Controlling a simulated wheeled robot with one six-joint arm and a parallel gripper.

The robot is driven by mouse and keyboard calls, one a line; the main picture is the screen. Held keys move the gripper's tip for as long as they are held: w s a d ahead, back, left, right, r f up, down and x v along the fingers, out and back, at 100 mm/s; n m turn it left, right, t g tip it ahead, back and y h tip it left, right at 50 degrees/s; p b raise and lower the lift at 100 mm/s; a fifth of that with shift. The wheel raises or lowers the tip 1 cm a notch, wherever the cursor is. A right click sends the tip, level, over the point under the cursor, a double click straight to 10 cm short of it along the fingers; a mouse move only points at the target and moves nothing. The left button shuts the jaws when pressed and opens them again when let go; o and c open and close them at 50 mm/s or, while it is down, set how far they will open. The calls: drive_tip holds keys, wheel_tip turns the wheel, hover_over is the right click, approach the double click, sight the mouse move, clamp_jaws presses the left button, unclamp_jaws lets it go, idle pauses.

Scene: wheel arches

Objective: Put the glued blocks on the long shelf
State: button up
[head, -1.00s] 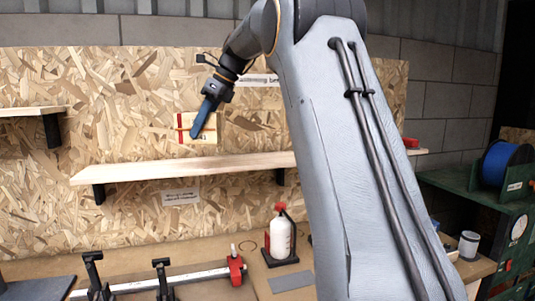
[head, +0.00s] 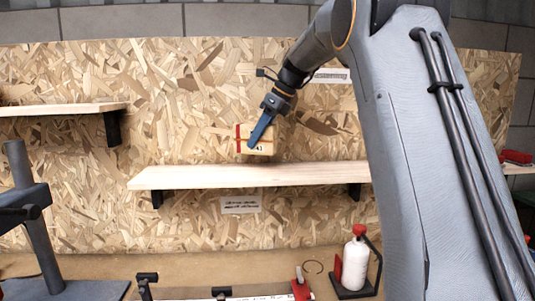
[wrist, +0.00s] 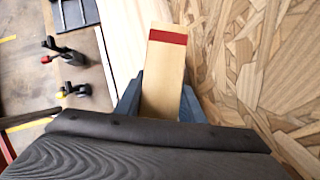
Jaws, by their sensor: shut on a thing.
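The glued blocks (head: 243,146) are a pale wooden piece with a red stripe and dark marks. My gripper (head: 258,135) with blue fingers is shut on them and holds them above the long shelf (head: 215,176), against the chipboard backdrop. In the head view a finger covers part of the blocks. In the wrist view the blocks (wrist: 164,62) stick out between the blue fingers (wrist: 160,98), red stripe near the far end. The long shelf is a pale board on dark brackets, bare where it shows; my arm hides its right end.
A shorter, higher shelf (head: 60,109) is at the left. A label (head: 240,205) is on the wall under the long shelf. Below stand a white bottle with a red cap (head: 355,264), a clamp bar (head: 240,297) and a dark stand (head: 40,240) at lower left.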

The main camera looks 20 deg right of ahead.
sight(275, 125)
drive_tip(key=shift+f+p, duration=0.8)
drive_tip(key=shift+f, duration=2)
drive_tip(key=o, duration=1.1)
drive_tip(key=shift+f, duration=0.1)
drive_tip(key=b+v, duration=0.3)
drive_tip(key=v, duration=0.9)
